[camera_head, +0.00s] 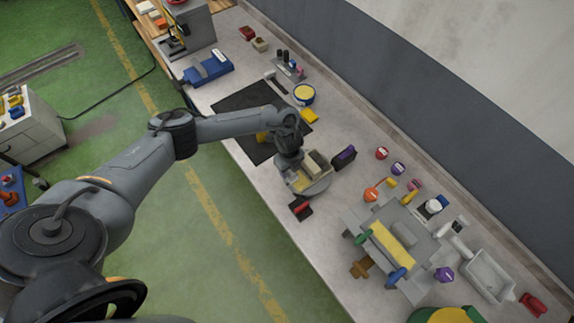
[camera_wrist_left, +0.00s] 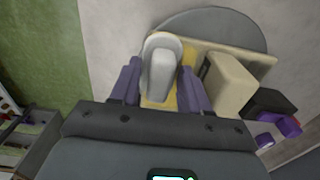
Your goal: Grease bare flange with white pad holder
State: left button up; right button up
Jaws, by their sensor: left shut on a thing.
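A cream rail piece (camera_head: 316,163) lies on a round grey turntable (camera_head: 318,187). Its raised block (camera_wrist_left: 229,82) and flat flange (camera_wrist_left: 259,62) also show in the left wrist view. My left gripper (camera_wrist_left: 160,88) is shut on the white pad holder (camera_wrist_left: 160,68), a pale rounded handle between its dark fingers. The holder is over the flange beside the raised block. Yellow (camera_wrist_left: 188,56) shows around it on that side; I cannot tell whether it is grease or pad. The holder's underside is hidden. In the head view the gripper (camera_head: 291,164) is over the turntable. My right gripper is out of view.
A black block with a purple top (camera_head: 344,157) stands close to the turntable. A red and black item (camera_head: 301,208) lies at its front. A tub with yellow contents (camera_head: 304,94) stands behind, near a dark mat (camera_head: 245,97). A cluttered grey fixture (camera_head: 405,235) stands right.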

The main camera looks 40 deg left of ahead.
aim_at(295, 180)
pick_arm(q)
jog(key=shift+s+d+f, duration=0.1)
jog(key=shift+d+f, duration=0.05)
jog(key=shift+d, duration=0.15)
jog(key=shift+s+d+p, duration=0.25)
jog(key=shift+d+p, duration=0.35)
jog(key=shift+d, duration=0.4)
jog(key=shift+d+r+p, duration=0.25)
jog(key=shift+d+p, duration=0.1)
jog(key=shift+d, duration=0.5)
jog(key=shift+d, duration=0.15)
jog(key=shift+s+d+f+p, duration=0.1)
jog(key=shift+d+p, duration=0.1)
jog(key=shift+d, duration=0.25)
jog(key=shift+s+d+f+p, duration=0.1)
jog(key=shift+d+p, duration=0.05)
jog(key=shift+d, duration=0.3)
jog(key=shift+a, duration=0.2)
